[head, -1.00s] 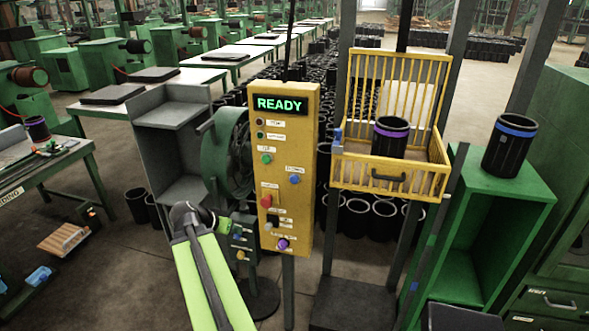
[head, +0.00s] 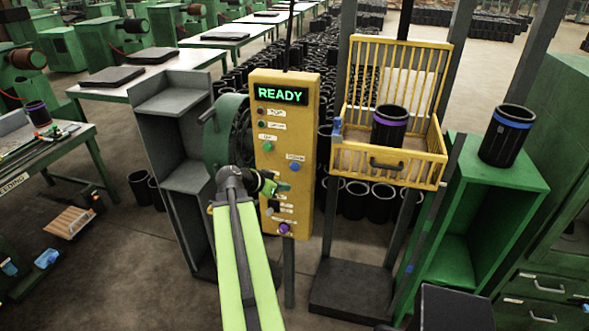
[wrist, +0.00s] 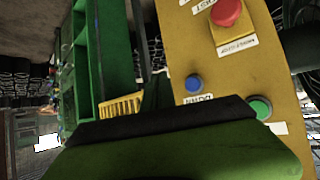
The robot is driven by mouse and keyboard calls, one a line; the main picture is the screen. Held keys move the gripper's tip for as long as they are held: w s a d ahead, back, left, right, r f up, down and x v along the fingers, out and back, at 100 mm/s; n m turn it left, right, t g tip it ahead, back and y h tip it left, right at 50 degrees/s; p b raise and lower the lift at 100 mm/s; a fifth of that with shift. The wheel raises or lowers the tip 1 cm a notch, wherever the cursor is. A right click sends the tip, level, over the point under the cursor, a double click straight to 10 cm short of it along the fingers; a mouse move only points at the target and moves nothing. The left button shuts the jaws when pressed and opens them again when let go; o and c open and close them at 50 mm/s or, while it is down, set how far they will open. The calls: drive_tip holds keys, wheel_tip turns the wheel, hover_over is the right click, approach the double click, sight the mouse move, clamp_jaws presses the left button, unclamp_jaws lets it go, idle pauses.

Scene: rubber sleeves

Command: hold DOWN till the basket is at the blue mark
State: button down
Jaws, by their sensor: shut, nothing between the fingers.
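The yellow control panel (head: 296,110) has a lit READY display. Its blue button (head: 295,167), labelled DOWN in the wrist view (wrist: 194,83), sits right of and below the green button (head: 267,146). My gripper (head: 278,188) is shut and empty in front of the panel, below and left of the blue button; I see no contact with that button. The yellow basket (head: 345,163) hangs high on its lift frame, holding a black sleeve (head: 389,127) with a purple band. A small blue mark (head: 409,268) shows on the slanted post, well below the basket.
The red button (wrist: 226,12) shows in the wrist view; my gripper hides it in the head view. A purple knob (head: 284,228) is low on the panel. A green cabinet (head: 535,190) bearing a blue-banded sleeve (head: 507,135) stands at right, grey shelving (head: 175,105) at left.

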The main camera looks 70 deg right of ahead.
sight(295, 167)
drive_tip(key=d, duration=0.8)
drive_tip(key=shift+w, duration=0.25)
idle(1.6)
drive_tip(key=shift+d, duration=0.35)
